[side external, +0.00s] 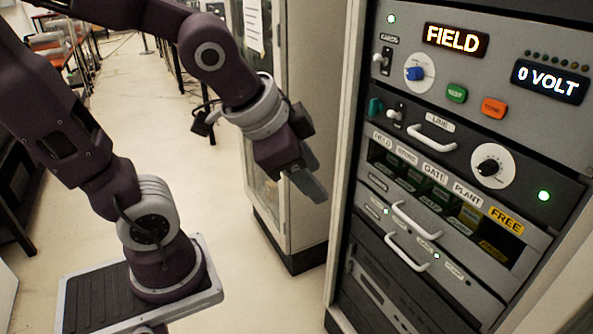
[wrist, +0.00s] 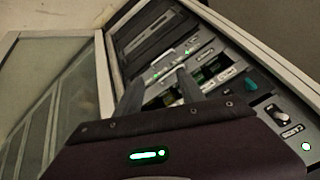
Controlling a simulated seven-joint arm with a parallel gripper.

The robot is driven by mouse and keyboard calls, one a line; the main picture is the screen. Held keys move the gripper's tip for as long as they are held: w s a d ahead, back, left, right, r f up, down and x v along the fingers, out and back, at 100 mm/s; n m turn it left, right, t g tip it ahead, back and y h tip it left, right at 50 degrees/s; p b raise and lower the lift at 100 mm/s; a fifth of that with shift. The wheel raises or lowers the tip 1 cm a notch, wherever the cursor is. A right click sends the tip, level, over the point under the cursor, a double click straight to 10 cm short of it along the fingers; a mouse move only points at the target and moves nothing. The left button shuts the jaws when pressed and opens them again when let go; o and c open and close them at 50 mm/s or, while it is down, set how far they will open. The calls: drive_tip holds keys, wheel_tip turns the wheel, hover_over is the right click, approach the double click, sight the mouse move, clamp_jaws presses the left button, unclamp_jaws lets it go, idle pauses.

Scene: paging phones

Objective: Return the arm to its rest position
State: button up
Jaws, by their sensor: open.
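My gripper (side external: 309,180) hangs in the air to the left of the rack, pointing down and to the right in the side external view. It touches nothing there. In the wrist view its two fingers (wrist: 158,90) stand apart with nothing between them. My arm is bent at the elbow, with the forearm reaching toward the rack. The rack panel (side external: 475,65) shows "FIELD" and "0 VOLT" on its displays. Below it is a row of labelled keys (side external: 437,172) reading FIELD, GATE, PLANT and FREE, with FREE in yellow.
A white cabinet (side external: 262,190) with a glass door stands behind my gripper, left of the rack. Two white handles (side external: 408,253) stick out from the lower rack units, and another handle (side external: 432,138) sits higher. Open floor (side external: 150,110) lies behind my arm.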

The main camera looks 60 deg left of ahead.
drive_tip(key=shift+s+a+r+n, duration=0.2)
drive_tip(key=shift+s+n, duration=0.1)
drive_tip(key=shift+s, duration=0.25)
drive_tip(key=shift+s+a+r+n, duration=0.15)
drive_tip(key=shift+s+n, duration=0.15)
drive_tip(key=shift+s, duration=0.2)
drive_tip(key=shift+s+f, duration=0.1)
drive_tip(key=s+n+g, duration=0.1)
drive_tip(key=s+n, duration=0.2)
drive_tip(key=s, duration=0.3)
drive_tip(key=shift+s+a+r+h, duration=0.3)
drive_tip(key=shift+s+r, duration=0.1)
